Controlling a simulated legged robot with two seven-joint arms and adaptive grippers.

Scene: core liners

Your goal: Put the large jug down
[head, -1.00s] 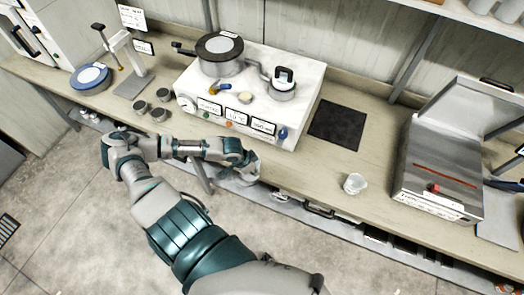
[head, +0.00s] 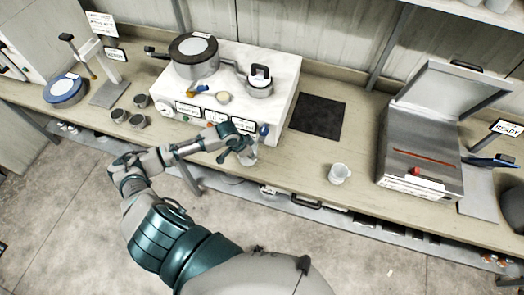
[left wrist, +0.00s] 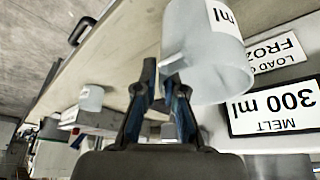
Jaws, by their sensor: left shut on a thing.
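The large jug (head: 250,155) is a translucent white vessel, partly hidden behind my left gripper (head: 236,146) in the head view. In the left wrist view the jug (left wrist: 205,45) looms close, with a printed "ml" label. My left gripper (left wrist: 162,88) is shut on the jug at its side. The jug is near the counter's front edge, by the right front corner of the white machine. I cannot tell whether its base touches the counter. My right gripper is not in view.
The white machine (head: 285,85) carries pots and labels, including "MELT 300 ml" (left wrist: 275,108). A smaller jug (head: 339,174) stands on the counter (head: 300,160) to the right. A dark mat (head: 318,115) lies behind. Bare counter lies between them. A steel lidded unit (head: 420,150) is farther right.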

